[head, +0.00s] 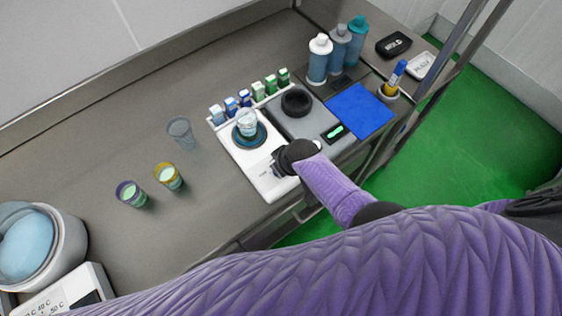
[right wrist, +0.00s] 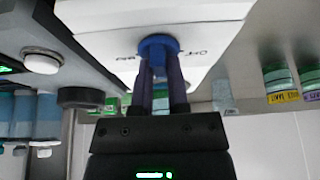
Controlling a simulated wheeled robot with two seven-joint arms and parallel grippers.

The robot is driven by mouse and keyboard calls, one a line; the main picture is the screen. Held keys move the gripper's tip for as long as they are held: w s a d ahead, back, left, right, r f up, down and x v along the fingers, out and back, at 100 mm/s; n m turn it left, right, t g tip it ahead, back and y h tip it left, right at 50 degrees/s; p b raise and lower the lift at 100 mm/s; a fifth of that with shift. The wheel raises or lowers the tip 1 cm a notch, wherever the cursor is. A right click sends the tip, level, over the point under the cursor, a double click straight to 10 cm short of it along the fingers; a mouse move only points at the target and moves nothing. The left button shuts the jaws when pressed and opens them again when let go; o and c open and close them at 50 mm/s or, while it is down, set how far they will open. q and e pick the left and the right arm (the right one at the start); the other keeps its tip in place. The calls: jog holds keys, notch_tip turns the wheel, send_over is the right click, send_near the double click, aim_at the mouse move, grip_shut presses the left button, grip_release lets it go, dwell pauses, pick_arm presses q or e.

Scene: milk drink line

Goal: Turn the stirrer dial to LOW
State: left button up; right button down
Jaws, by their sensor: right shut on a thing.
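The white stirrer (head: 263,160) stands on the bench, with a clear beaker (head: 247,122) on its dark round plate (head: 238,140). The blue stirrer dial (right wrist: 158,44) is on the stirrer's front face in the right wrist view, with small printed marks on both sides that I cannot read surely. My right gripper (head: 276,168) is at the stirrer's front edge and hides the dial in the head view. In the right wrist view the fingers of this gripper (right wrist: 160,72) are closed on the dial from both sides. My left gripper is not in view.
A grey device with a black ring (head: 296,103) stands right of the stirrer, beside a blue mat (head: 360,110). Small cartons (head: 245,97) line the back. An empty cup (head: 181,132) and two filled cups (head: 168,177) stand left. Bare bench lies between.

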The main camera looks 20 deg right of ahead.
jog(key=shift+m, duration=0.3)
dwell(0.4)
jog(key=c, duration=0.6)
grip_release()
jog(key=p+v, duration=0.6)
jog(key=v, duration=0.4)
jog(key=shift+a, duration=0.1)
